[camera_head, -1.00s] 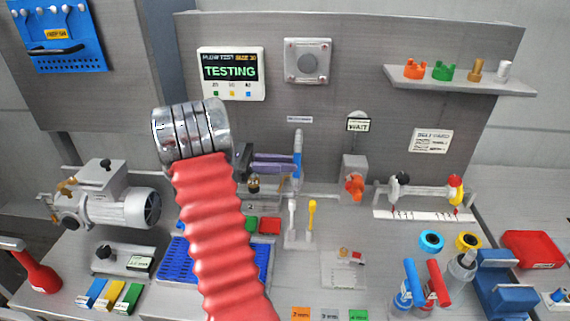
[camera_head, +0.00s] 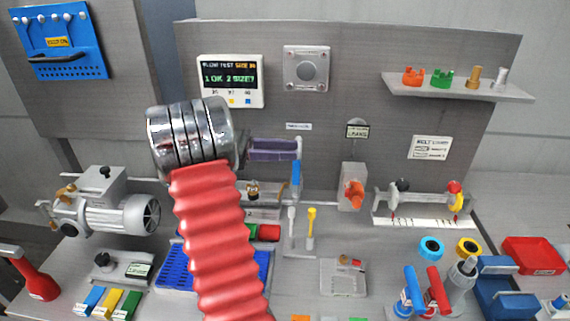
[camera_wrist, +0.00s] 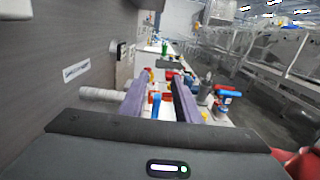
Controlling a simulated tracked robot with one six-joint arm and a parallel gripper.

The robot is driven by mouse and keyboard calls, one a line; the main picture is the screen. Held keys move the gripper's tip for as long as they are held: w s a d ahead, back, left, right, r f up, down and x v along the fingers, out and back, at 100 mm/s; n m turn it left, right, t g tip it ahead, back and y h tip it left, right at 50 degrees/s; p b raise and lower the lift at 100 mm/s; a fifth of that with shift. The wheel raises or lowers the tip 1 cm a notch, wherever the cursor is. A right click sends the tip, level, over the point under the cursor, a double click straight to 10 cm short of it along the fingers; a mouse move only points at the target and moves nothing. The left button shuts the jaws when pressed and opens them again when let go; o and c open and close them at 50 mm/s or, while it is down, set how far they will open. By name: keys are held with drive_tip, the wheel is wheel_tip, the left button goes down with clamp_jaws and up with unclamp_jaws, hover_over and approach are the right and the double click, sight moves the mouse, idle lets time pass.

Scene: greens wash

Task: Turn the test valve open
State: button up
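My gripper (camera_head: 274,148) has purple fingers and reaches to the right beside the upright blue-and-grey piece (camera_head: 296,174) on the bench fixture, which I take for the test valve's lever; its lower part shows below the fingers. In the wrist view my gripper (camera_wrist: 160,84) has its two fingers apart, with a narrow blue piece (camera_wrist: 155,106) in line with the gap between them. I cannot tell whether the fingers touch anything. My red ribbed arm sleeve and metal wrist hide part of the fixture.
A wall screen (camera_head: 232,82) reads "1 OK 2 SIZE?". An orange knob (camera_head: 354,193) on a grey block stands right of the fixture. A motor pump (camera_head: 105,207) stands left. Blue and red hand tools (camera_head: 425,288) stand at front right. A shelf (camera_head: 460,88) holds small fittings.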

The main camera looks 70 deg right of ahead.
drive_tip(key=shift+r, duration=1.5)
